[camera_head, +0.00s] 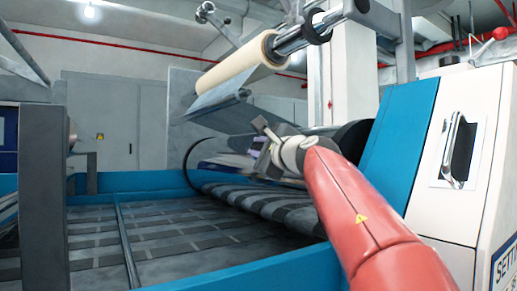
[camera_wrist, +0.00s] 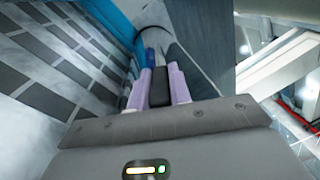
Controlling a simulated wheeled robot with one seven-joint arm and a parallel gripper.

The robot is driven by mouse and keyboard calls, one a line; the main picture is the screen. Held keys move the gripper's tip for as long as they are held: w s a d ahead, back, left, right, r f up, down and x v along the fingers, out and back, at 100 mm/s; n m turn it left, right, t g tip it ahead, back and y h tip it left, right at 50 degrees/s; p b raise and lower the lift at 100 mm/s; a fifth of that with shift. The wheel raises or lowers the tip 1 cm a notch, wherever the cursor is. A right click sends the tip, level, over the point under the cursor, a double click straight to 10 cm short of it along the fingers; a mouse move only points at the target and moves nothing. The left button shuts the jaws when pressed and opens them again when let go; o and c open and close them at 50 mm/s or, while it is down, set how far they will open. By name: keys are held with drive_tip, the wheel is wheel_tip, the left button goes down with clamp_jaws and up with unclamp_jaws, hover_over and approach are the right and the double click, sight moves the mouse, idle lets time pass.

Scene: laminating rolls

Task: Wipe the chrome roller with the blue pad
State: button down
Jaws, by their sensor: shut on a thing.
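My gripper (camera_head: 246,144) is in the middle of the head view, above the belt and below the hanging film. In the wrist view its two lavender fingers (camera_wrist: 159,82) are shut on a dark block, with a small blue part, the blue pad (camera_wrist: 150,58), showing just past the fingertips. The pad is too small or hidden to make out in the head view. I cannot clearly pick out the chrome roller; my arm and gripper cover part of the machine's opening. I cannot tell whether the pad touches anything.
A cream film roll (camera_head: 238,68) on a metal shaft hangs above my gripper, its grey film sloping down. A dark slatted belt (camera_head: 170,235) lies below, edged by a blue frame (camera_head: 130,181). A white and blue machine housing (camera_head: 440,150) stands close at right.

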drive_tip(key=shift+w+d+f+b, duration=0.4)
drive_tip(key=shift+d, duration=0.25)
idle(0.3)
drive_tip(key=shift+d+r+b+v, duration=0.5)
drive_tip(key=shift+b+v, duration=1.4)
drive_tip(key=shift+v, duration=4.25)
drive_tip(key=shift+a+f+p+x, duration=0.15)
drive_tip(key=shift+p+x, duration=0.65)
drive_tip(key=shift+x, duration=1.35)
drive_tip(key=shift+a+f+p+x, duration=0.2)
drive_tip(key=shift+p+x, duration=0.55)
drive_tip(key=shift+x, duration=1.35)
drive_tip(key=shift+d+f+p+x, duration=0.2)
drive_tip(key=shift+p+x, duration=0.6)
drive_tip(key=shift+x, duration=1.35)
drive_tip(key=shift+s+a, duration=0.1)
drive_tip(key=shift+a, duration=0.05)
drive_tip(key=s+a+r+p, duration=0.2)
drive_tip(key=s+a+p, duration=0.1)
drive_tip(key=a, duration=0.1)
drive_tip(key=shift+a+r+p, duration=0.25)
drive_tip(key=shift+r+p, duration=0.05)
drive_tip(key=shift+r, duration=0.1)
